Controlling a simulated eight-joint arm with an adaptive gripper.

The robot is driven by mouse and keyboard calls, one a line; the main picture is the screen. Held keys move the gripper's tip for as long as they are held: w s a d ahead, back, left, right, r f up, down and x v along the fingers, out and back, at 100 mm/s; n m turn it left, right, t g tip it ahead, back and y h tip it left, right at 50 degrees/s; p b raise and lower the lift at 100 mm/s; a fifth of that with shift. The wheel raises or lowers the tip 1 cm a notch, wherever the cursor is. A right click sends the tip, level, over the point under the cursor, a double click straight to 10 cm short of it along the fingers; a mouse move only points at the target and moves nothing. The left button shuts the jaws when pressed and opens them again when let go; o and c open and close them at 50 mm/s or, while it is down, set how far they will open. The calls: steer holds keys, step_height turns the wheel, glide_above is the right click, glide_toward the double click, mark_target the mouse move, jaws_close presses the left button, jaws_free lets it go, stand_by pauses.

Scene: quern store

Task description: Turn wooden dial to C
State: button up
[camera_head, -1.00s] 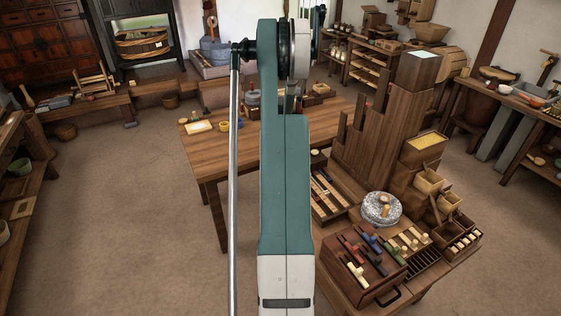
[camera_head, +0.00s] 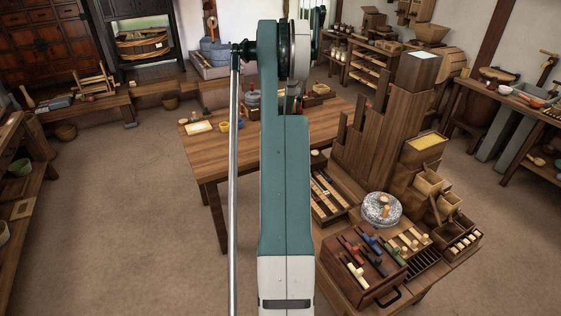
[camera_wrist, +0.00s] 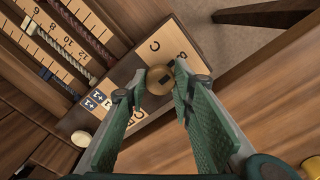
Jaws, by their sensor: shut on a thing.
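The letter C shows on the plate, above the dial. Other letters near the plate's right edge and below the dial are partly hidden by the fingers. A dark mark lies on the dial's face; I cannot tell which letter it points at. My gripper (camera_wrist: 161,81) has one green-padded finger on each side of the dial and is shut on it. In the head view my arm hides the gripper.
Beside the plate, a slotted scale board (camera_wrist: 62,43) has twisted cords and numbers. A pale round knob (camera_wrist: 81,138) sits close by. In the head view, a round stone (camera_head: 381,209) and a box with coloured pegs (camera_head: 350,277) stand to the right of my arm.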

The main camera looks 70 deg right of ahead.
steer(key=n, duration=1.1)
stand_by(0.5)
steer(key=shift+d, duration=0.1)
steer(key=o, duration=0.9)
steer(key=shift+r, duration=0.1)
step_height(320, 180, up, 12)
stand_by(0.4)
